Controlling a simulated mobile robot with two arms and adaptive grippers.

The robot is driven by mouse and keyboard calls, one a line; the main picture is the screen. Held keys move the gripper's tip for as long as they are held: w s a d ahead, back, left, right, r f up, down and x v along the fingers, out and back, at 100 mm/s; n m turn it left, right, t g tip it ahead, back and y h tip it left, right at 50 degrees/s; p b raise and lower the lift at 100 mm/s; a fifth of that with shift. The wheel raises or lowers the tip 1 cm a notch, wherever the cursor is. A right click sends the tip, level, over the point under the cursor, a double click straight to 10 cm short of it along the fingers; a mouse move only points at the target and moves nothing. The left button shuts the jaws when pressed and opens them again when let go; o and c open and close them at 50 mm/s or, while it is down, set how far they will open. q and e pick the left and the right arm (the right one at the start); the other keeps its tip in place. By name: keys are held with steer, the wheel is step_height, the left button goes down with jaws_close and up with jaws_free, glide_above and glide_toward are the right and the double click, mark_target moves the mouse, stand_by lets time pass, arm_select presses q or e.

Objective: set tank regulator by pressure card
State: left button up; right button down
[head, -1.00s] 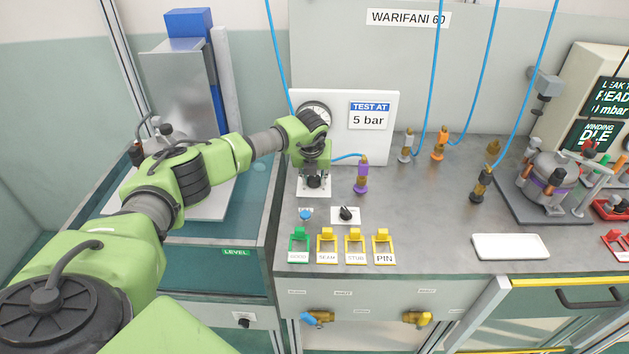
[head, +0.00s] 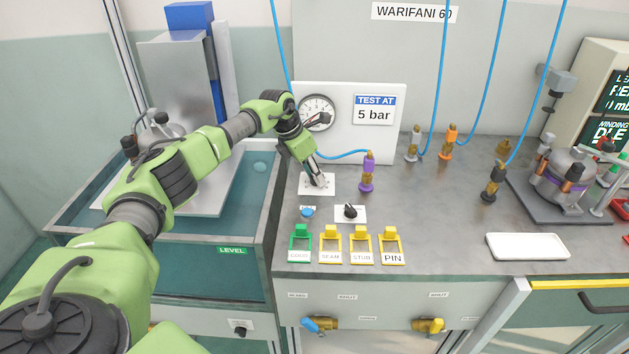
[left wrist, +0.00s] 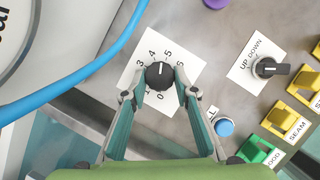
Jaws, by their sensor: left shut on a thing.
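The pressure card (head: 374,110) on the white back panel reads "TEST AT 5 bar". A round gauge (head: 318,110) sits left of it, its lower part partly hidden by my arm; I cannot read its needle surely. The regulator knob (left wrist: 159,75) is black, on a white dial plate (left wrist: 146,52) with printed numbers. Its white mark points up in the left wrist view, between the 4 and the 5. My left gripper (left wrist: 159,87) has its fingers on both sides of the knob and is shut on it. It also shows in the head view (head: 318,182). My right gripper is not in view.
Near the dial plate are a blue button (head: 307,211), an UP/DOWN switch (head: 350,212) and a row of green and yellow tags at the front edge. A purple fitting (head: 368,172) with a blue hose stands right of the plate. A white tray (head: 526,246) lies farther right.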

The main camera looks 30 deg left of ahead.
arm_select(q)
steer(key=shift+a+m+h+b, duration=0.1)
steer(key=shift+m+h+b, duration=0.3)
steer(key=shift+m+b, duration=0.55)
steer(key=shift+m+g, duration=0.3)
steer(key=shift+m, duration=0.05)
steer(key=o, duration=1.1)
steer(key=v, duration=1.2)
steer(key=shift+w, duration=0.1)
